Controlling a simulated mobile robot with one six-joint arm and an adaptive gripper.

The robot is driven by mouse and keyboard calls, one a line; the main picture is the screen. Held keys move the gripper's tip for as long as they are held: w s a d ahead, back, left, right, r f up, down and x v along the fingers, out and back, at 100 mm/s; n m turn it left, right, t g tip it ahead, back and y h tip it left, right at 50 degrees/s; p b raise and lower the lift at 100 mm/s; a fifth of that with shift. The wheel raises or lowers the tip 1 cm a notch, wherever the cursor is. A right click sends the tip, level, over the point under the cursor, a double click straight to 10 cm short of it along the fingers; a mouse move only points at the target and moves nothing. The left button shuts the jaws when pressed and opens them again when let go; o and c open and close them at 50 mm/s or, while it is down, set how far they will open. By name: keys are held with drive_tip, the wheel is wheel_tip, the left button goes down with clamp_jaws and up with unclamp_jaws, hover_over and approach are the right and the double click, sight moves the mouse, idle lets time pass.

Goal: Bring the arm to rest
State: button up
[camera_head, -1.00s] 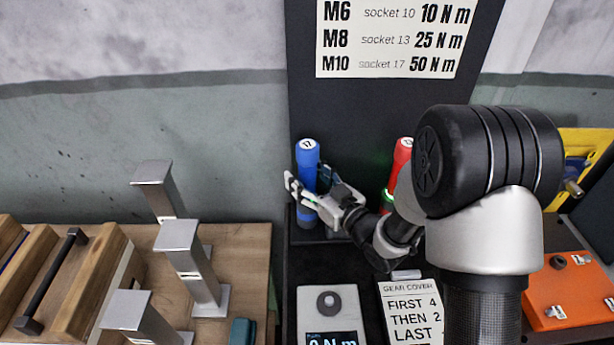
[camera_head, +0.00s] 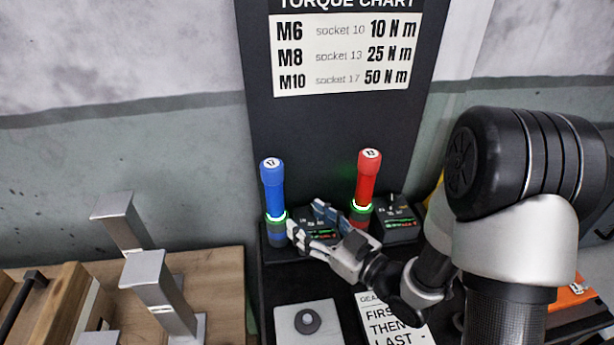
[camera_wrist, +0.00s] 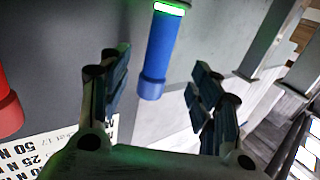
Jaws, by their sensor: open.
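My gripper (camera_head: 308,222) is open and empty in the head view. It is in front of the dark board, between a blue screwdriver-like tool (camera_head: 272,190) marked 17 and a red one (camera_head: 366,176) marked 13. Both tools stand upright with glowing green rings. In the wrist view my gripper's fingers (camera_wrist: 158,92) are spread apart, and the blue tool (camera_wrist: 160,50) shows beyond the gap between them. The red tool (camera_wrist: 8,105) shows at the left edge of the wrist view.
A torque chart (camera_head: 345,55) is on the dark board. A grey box with a round knob (camera_head: 308,320) and a gear cover card (camera_head: 400,325) lie in front. Metal posts (camera_head: 160,285) stand on a wooden bench (camera_head: 225,270) at left. An orange case (camera_head: 572,296) is at right.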

drive_tip(key=d+r+m+h, duration=0.2)
drive_tip(key=d+r+h, duration=0.1)
drive_tip(key=d+h, duration=0.4)
drive_tip(key=d+r+m+h, duration=0.3)
drive_tip(key=d+h, duration=0.2)
drive_tip(key=d, duration=0.4)
drive_tip(key=s+d+r+m+g+h, duration=0.1)
drive_tip(key=s+m+g, duration=0.4)
drive_tip(key=s, duration=1.8)
drive_tip(key=shift+s+d+r+g+h, duration=0.15)
drive_tip(key=shift+d+r+g+h, duration=0.25)
drive_tip(key=shift+g, duration=0.4)
drive_tip(key=shift+a, duration=0.1)
